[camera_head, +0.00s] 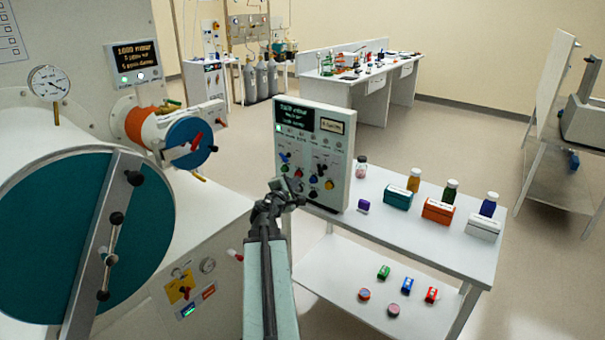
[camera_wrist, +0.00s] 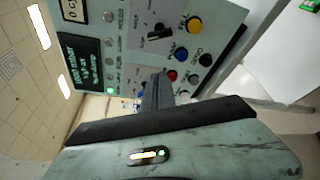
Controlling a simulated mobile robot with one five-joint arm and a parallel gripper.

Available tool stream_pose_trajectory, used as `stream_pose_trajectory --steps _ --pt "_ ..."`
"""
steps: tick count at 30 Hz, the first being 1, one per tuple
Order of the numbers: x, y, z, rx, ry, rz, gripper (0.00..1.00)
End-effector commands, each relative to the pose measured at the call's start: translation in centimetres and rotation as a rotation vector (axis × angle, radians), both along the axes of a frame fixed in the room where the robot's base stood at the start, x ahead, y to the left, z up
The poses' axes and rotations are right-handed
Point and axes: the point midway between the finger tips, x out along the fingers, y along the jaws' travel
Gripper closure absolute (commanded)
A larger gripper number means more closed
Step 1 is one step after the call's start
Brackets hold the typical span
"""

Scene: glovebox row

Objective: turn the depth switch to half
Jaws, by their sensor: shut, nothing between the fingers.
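A grey-white control panel (camera_head: 335,178) stands upright on the near end of the white bench, with a dark screen and several buttons and knobs. In the wrist view the panel (camera_wrist: 140,14) appears turned sideways. A black rotary switch (camera_wrist: 158,33) shows there beside a yellow button (camera_wrist: 194,25). The small labels are unreadable, so I cannot tell which switch is the depth one. My gripper (camera_head: 289,185) is shut and empty, close in front of the panel's lower left. In the wrist view its fingers (camera_wrist: 158,88) hide part of the panel; I cannot tell whether they touch it.
The bench (camera_head: 440,242) holds small boxes and bottles right of the panel, with several small items on its lower shelf (camera_head: 335,285). A large chamber with a teal round door (camera_head: 60,235) stands at the left. Open floor (camera_head: 420,130) lies behind the bench.

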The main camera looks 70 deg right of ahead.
Motion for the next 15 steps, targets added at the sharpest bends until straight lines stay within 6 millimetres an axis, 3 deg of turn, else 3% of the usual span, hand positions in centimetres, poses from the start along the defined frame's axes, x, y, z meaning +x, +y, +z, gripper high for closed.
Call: stream_pose_trajectory --steps 15 --pt "1.0 -10.0 -1.7 0.002 -0.004 0.004 1.00"
